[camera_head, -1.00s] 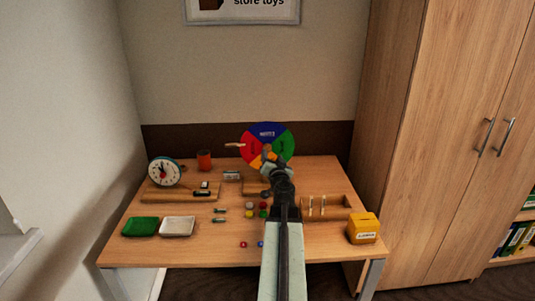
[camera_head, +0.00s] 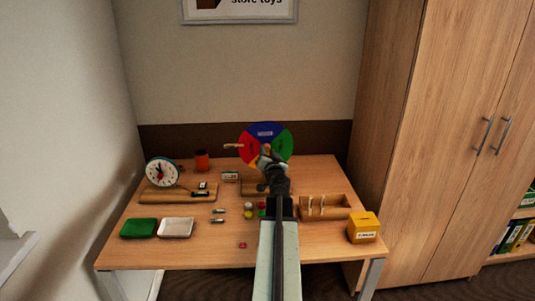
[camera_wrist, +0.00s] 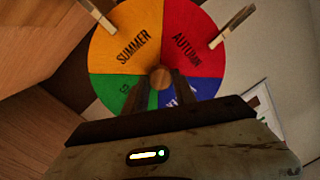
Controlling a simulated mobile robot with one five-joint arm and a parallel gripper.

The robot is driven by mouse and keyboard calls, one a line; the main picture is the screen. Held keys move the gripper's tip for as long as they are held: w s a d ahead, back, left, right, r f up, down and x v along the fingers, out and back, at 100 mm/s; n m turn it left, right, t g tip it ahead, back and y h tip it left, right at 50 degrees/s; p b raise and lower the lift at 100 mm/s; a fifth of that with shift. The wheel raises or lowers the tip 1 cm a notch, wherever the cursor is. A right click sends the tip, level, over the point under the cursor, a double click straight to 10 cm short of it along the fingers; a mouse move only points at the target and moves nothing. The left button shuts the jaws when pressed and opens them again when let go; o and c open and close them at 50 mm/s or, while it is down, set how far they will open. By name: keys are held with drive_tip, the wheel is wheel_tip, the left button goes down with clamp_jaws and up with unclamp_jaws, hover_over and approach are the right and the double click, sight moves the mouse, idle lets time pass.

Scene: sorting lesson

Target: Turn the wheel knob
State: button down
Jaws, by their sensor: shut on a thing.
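The season wheel (camera_head: 250,147) stands upright at the back of the table. In the head view its blue part is at the top, red at left and green at right. In the wrist view the wheel (camera_wrist: 130,60) shows a yellow SUMMER part and a red AUTUMN part above, green and blue below. My gripper (camera_wrist: 161,86) is shut on the round brown knob (camera_wrist: 160,74) at the wheel's middle, one finger on each side. In the head view my gripper (camera_head: 267,160) covers the wheel's lower part, and the knob is hard to make out.
A wooden rack (camera_head: 335,208) and a yellow box (camera_head: 363,227) are at right. Small pieces lie mid-table. A tall cabinet (camera_head: 440,120) stands right.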

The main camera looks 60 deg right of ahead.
drive_tip(key=shift+d+m, duration=0.15)
drive_tip(key=shift+m, duration=0.35)
drive_tip(key=m+b, duration=0.1)
drive_tip(key=m, duration=0.2)
drive_tip(key=shift+m, duration=0.4)
drive_tip(key=m+h+b, duration=0.1)
drive_tip(key=m, duration=0.3)
drive_tip(key=shift+f+m, duration=0.1)
drive_tip(key=shift+m, duration=0.3)
drive_tip(key=m, duration=0.5)
drive_tip(key=shift+w, duration=0.1)
drive_tip(key=shift+m+g+h+b, duration=0.3)
drive_tip(key=shift+m+h, duration=0.2)
drive_tip(key=shift+m, duration=1.7)
drive_tip(key=c, duration=1)
unclamp_jaws()
